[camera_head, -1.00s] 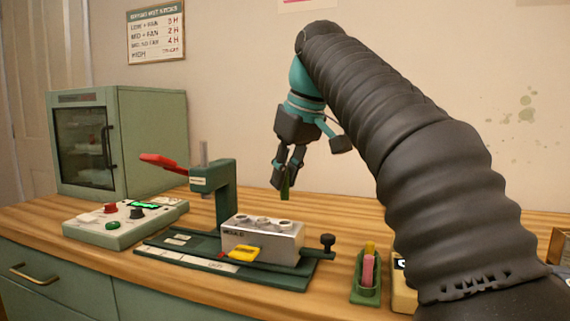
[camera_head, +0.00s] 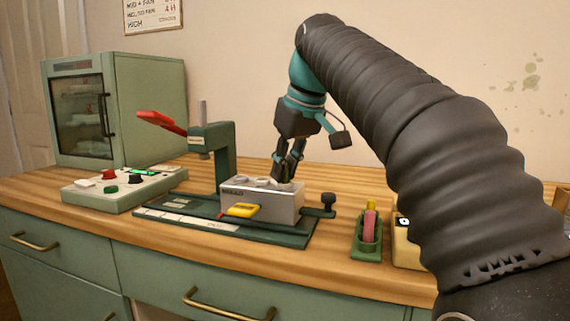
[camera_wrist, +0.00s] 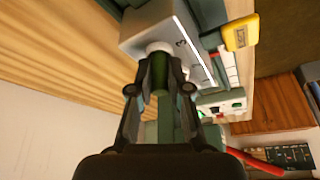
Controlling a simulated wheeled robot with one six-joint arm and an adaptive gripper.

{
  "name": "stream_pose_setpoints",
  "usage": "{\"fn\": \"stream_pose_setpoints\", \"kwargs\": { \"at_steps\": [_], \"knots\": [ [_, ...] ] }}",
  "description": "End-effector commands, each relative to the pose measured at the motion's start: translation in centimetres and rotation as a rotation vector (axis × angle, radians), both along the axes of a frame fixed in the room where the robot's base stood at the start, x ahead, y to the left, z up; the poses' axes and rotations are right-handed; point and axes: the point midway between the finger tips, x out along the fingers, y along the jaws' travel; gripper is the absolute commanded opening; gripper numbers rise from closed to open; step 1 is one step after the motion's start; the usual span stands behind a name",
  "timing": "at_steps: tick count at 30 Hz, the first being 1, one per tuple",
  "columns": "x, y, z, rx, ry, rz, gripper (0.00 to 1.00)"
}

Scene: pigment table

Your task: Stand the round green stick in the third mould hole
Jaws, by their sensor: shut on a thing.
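The round green stick is held between my gripper's fingers, mostly hidden by them; a dark green piece (camera_wrist: 159,76) shows between them in the wrist view. My gripper (camera_head: 287,176) is shut on it, pointing down at the right end of the pale grey mould block (camera_head: 262,205). In the wrist view my gripper (camera_wrist: 158,62) is right at a white ringed hole (camera_wrist: 158,47) at the end of the mould. The other ringed holes (camera_head: 241,182) are to its left in the head view. I cannot tell how deep the stick's lower end is in the hole.
The mould sits on a green press base (camera_head: 200,222) with a red lever (camera_head: 160,122). A yellow tag (camera_head: 241,210) is on the mould's front. A green holder (camera_head: 366,245) with pink and yellow sticks stands right. A control box (camera_head: 120,190) and cabinet (camera_head: 150,110) are left.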

Motion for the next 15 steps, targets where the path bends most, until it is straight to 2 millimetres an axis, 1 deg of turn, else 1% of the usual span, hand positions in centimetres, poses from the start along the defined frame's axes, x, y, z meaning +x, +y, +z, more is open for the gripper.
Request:
{"fn": "stream_pose_setpoints", "kwargs": {
  "at_steps": [3,14,15],
  "knots": [
    [0.0,-0.01,-0.4,0.001,-0.001,0.0,0.0],
    [0.02,0.0,-0.49,0.0,0.0,0.0,0.0],
    [0.03,0.01,-0.5,0.0,0.0,0.0,0.24]
  ]
}}
